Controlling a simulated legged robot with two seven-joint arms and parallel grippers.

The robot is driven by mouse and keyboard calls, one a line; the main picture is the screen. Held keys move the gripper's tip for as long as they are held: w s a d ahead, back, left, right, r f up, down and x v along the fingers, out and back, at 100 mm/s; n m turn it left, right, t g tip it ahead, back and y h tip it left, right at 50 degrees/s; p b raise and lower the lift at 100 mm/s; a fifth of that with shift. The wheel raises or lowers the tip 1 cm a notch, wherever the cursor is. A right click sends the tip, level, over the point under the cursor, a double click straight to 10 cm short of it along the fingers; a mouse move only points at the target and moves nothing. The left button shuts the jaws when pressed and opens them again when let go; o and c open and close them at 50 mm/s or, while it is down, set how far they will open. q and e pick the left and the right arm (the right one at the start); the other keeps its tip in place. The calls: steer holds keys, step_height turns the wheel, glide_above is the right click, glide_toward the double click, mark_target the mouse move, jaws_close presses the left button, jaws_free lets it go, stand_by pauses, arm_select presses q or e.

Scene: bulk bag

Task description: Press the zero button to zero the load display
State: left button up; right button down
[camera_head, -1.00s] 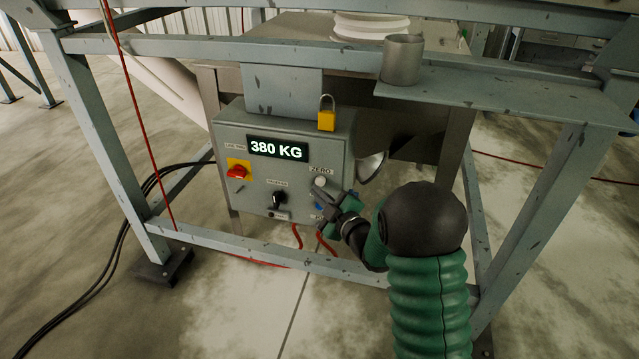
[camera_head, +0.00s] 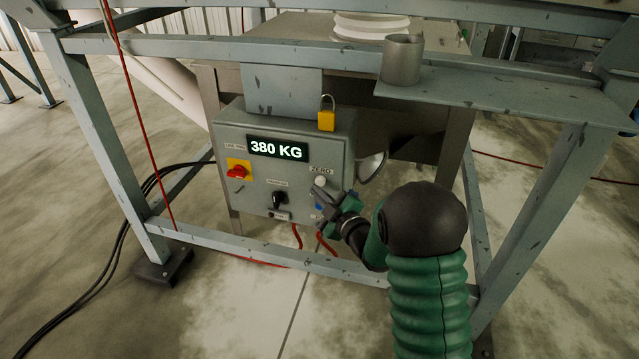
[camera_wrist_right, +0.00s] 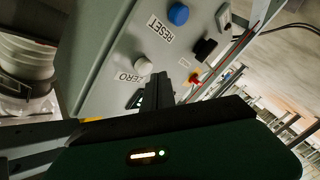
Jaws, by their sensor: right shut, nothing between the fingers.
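The grey control box (camera_head: 262,205) hangs from the frame. Its load display (camera_head: 277,149) reads 380 KG. The white zero button (camera_head: 320,181) sits under the ZERO label on the box's right side. My right gripper (camera_head: 318,193) is shut and empty, with its tips just below the zero button in the head view. In the right wrist view the white zero button (camera_wrist_right: 143,66) stands beside the fingertips (camera_wrist_right: 160,78), seemingly apart from them. The blue reset button (camera_wrist_right: 178,14) is farther up in that view; the gripper partly covers it in the head view. My left gripper is out of view.
A red switch on a yellow plate (camera_head: 238,170) and a black knob (camera_head: 279,199) are on the same panel. A yellow padlock (camera_head: 326,118) is on top of the box. A steel crossbar (camera_head: 270,258) runs below it. A metal cup (camera_head: 402,60) stands on the shelf.

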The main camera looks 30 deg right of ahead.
steer(key=shift+w+d, duration=0.1)
steer(key=shift+w+d+r, duration=0.1)
steer(key=shift+d, duration=0.1)
steer(key=shift+w+d, duration=0.35)
steer(key=shift+d, duration=0.05)
stand_by(0.7)
steer(key=shift+s+a, duration=0.6)
steer(key=shift+a, duration=0.15)
steer(key=s+a+b, duration=0.1)
steer(key=s+a, duration=0.2)
steer(key=shift+s+a, duration=0.15)
steer(key=shift+a, duration=0.25)
stand_by(0.8)
